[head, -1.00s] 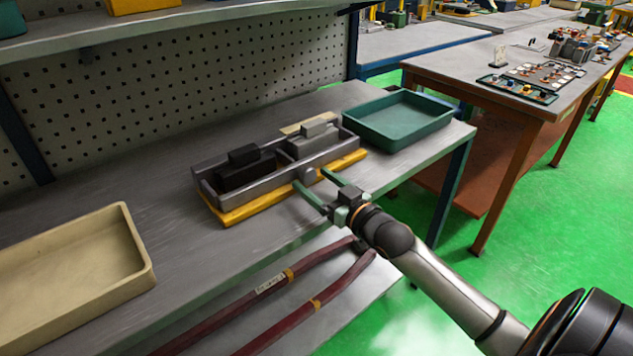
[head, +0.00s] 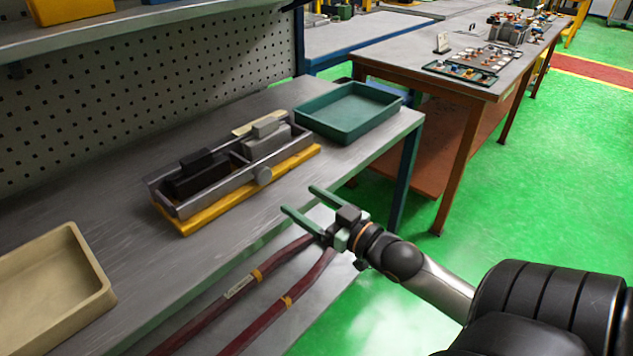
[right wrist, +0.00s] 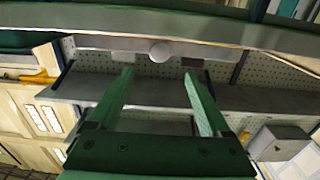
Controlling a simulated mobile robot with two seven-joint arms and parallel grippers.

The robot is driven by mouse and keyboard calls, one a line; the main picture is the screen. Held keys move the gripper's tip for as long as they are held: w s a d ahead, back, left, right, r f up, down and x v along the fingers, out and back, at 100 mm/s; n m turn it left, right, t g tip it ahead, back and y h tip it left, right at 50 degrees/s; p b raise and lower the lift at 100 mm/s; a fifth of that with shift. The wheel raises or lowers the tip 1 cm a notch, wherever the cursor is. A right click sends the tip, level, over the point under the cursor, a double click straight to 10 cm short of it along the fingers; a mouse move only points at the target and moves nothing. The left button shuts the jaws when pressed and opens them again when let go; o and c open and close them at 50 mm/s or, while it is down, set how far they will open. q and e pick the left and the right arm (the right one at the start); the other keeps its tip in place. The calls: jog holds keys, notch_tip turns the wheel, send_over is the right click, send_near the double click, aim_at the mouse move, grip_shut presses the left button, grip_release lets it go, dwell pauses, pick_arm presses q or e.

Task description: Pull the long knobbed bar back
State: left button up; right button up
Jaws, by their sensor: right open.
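The long knobbed bar (head: 222,193) runs along the front of a fixture with a yellow base (head: 235,196). Its round grey knob (head: 263,175) sticks out towards me near the right half. My right gripper (head: 299,198) has two green fingers, spread and empty, in front of the bar and apart from it. In the right wrist view the knob (right wrist: 160,51) shows beyond and between the fingertips (right wrist: 158,73). A black block (head: 197,175) and a grey block (head: 266,139) sit in the fixture behind the bar. My left gripper is not in view.
A green tray (head: 348,131) stands just behind the fixture to the right. A beige tray (head: 108,294) is at the left front of the bench. Dark red bars or hoses (head: 285,303) lie below the bench's front edge.

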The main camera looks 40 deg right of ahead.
jog(key=shift+s+d, duration=0.1)
jog(key=shift+s, duration=1.15)
